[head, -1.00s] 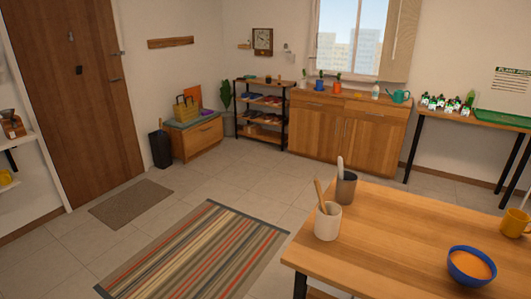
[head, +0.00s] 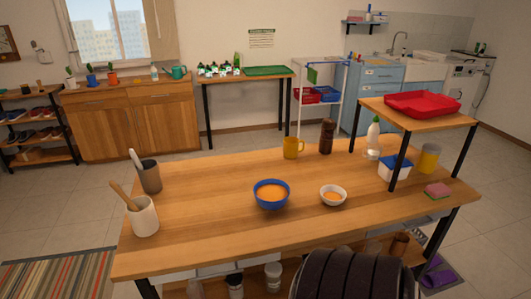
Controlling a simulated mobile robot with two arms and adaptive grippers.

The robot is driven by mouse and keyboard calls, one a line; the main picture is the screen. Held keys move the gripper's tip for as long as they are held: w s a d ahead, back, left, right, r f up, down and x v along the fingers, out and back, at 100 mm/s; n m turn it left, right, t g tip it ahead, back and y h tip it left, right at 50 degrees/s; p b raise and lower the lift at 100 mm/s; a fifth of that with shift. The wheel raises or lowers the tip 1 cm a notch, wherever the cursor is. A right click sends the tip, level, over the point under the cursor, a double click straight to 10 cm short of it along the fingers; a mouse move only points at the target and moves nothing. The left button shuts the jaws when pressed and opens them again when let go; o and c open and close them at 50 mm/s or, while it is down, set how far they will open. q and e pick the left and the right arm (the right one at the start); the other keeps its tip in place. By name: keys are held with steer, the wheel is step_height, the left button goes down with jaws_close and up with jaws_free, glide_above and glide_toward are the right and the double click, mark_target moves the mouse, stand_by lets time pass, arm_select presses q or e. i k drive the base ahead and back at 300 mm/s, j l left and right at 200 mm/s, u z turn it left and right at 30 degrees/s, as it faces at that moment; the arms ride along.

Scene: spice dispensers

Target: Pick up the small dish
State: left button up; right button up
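A small white dish (head: 333,203) with orange contents stands on the wooden table, right of the middle. A larger blue bowl (head: 257,202) with orange contents stands to its left, apart from it. Neither of my grippers is in view. A dark ribbed rounded shape at the bottom edge hides part of the lower shelf and the table's front.
A raised shelf with a red tray (head: 422,104) stands at right. The table front near the dish is clear.

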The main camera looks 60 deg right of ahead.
mark_target(333, 195)
steer(key=z, duration=2.6)
steer(key=j+u, duration=0.2)
steer(key=u, duration=0.15)
steer(key=i, duration=0.05)
